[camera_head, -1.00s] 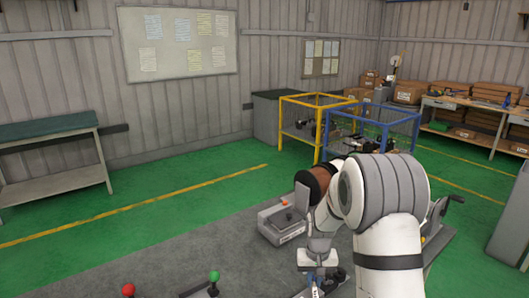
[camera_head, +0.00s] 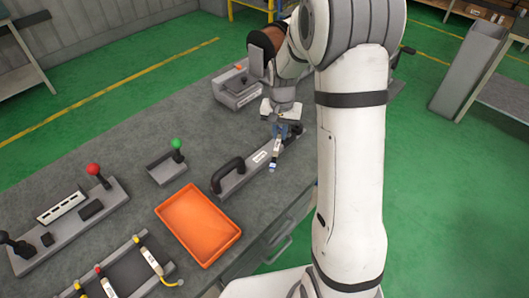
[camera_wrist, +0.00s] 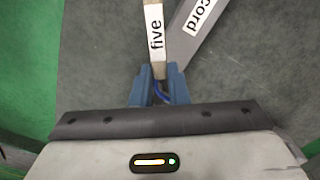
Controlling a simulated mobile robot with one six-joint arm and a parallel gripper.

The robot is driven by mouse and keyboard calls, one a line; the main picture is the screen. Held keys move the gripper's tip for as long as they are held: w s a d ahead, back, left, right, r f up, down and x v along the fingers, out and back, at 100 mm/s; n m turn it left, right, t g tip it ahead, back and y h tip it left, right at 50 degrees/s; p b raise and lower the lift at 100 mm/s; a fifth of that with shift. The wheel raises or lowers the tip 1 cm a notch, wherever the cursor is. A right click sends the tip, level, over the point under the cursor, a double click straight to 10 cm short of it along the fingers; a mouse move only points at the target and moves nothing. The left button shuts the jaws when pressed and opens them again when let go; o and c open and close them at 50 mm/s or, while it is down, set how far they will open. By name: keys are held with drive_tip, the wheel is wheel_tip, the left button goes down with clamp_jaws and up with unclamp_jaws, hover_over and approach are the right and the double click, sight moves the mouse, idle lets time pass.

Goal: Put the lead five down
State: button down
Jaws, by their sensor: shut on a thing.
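My gripper (camera_head: 284,126) is shut on lead five, out over the right part of the grey bench. A bit of blue shows between the fingers. In the head view, the lead (camera_head: 275,157) hangs below the fingers, tilted, with its pale end low. It overlaps a grey bar-shaped fixture (camera_head: 235,183) with a black handle. I cannot tell whether the lead touches it.
An orange tray (camera_head: 198,224) lies at the bench's front edge. A rack (camera_head: 112,268) with several other leads stands at the lower left. Red-knobbed (camera_head: 93,170) and green-knobbed (camera_head: 176,144) lever units stand behind. Open bench lies between them.

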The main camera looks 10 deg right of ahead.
sight(287, 161)
drive_tip(key=s+d+r+m+b, duration=0.2)
drive_tip(key=s+r+m, duration=0.1)
drive_tip(key=m, duration=0.3)
drive_tip(key=f, duration=1)
drive_tip(key=shift+s+p, duration=0.2)
drive_tip(key=shift+p, duration=0.15)
drive_tip(key=shift+f, duration=0.2)
drive_tip(key=c, duration=1.4)
unclamp_jaws()
